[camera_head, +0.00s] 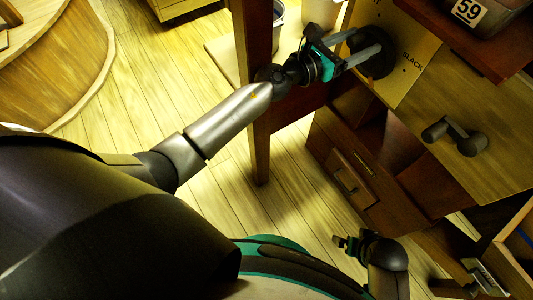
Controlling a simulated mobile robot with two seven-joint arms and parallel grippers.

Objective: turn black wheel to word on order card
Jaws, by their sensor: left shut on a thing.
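The black wheel (384,66) is mounted on a yellow dial plate (414,77) at the top right. The word "SLACK" is printed on the plate, to the right of the wheel. Other words and the wheel's pointer are hidden or cannot be made out. My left gripper (366,46) reaches in from the left, and its two grey fingers are shut on the wheel. My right gripper (346,243) is low in the picture, away from the wheel, and its jaw gap is unclear. I cannot make out an order card.
A wooden post (255,95) stands right beside my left forearm. A dark handle (456,136) sits on the wooden panel to the right. A drawer cabinet (345,172) stands below. Plank floor (150,75) is clear at left.

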